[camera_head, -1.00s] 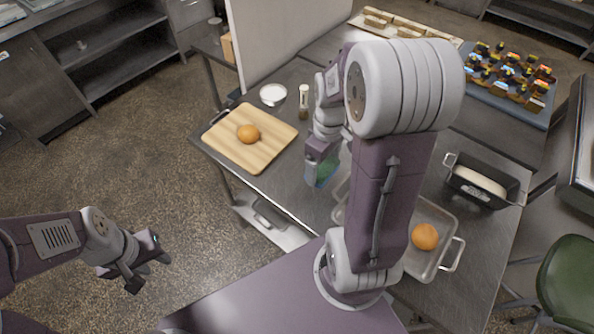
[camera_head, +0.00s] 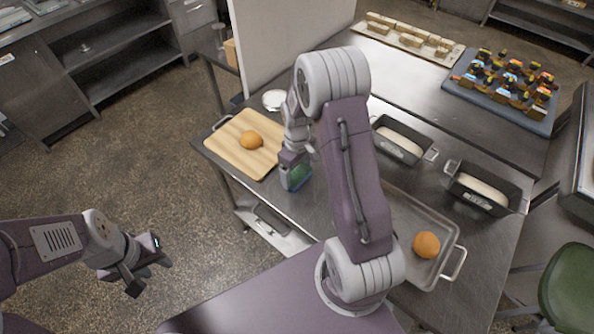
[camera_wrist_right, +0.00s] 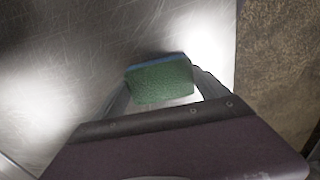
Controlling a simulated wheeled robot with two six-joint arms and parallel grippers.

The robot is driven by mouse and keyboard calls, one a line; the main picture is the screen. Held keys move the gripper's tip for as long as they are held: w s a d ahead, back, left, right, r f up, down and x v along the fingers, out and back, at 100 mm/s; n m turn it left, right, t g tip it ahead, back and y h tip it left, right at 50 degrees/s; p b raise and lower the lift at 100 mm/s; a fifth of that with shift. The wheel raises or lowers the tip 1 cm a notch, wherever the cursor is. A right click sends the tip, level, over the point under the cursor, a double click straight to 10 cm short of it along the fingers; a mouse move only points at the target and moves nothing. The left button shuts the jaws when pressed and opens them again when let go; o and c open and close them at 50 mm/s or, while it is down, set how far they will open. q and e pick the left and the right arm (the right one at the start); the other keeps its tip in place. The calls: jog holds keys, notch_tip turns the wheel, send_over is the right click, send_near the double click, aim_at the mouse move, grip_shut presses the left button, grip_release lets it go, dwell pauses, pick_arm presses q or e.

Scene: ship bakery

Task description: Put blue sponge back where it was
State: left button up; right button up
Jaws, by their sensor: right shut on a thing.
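The sponge (camera_wrist_right: 160,82) is green with a blue layer along one edge. It also shows in the head view (camera_head: 297,176), low over the steel table (camera_head: 330,196) at its near edge, just right of the cutting board. My right gripper (camera_wrist_right: 162,90) is shut on the sponge. I cannot tell whether the sponge touches the table. My left gripper (camera_head: 146,270) is over the floor at the lower left, away from the table. Its fingers look apart, with nothing between them.
A wooden cutting board (camera_head: 226,150) holds an orange bun (camera_head: 250,140). A steel tray (camera_head: 440,218) with another orange bun (camera_head: 426,245) lies at the right. Two dark loaf pans (camera_head: 398,150) (camera_head: 462,200) stand behind it. A white bowl (camera_head: 273,99) is near the partition (camera_head: 285,40).

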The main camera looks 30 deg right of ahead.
aim_at(297, 173)
jog(key=shift+s+f, duration=0.1)
jog(key=o, duration=1.3)
notch_tip(297, 173, up, 12)
jog(key=s+a+f+m, duration=0.1)
jog(key=s+a+m, duration=0.1)
jog(key=s, duration=0.4)
jog(key=s+a+f+m+t, duration=0.1)
jog(key=s+a+f+m, duration=0.1)
jog(key=s+a, duration=0.3)
jog(key=shift+s+a+m+p, duration=0.3)
jog(key=shift+s+p, duration=0.05)
jog(key=shift+s, duration=0.4)
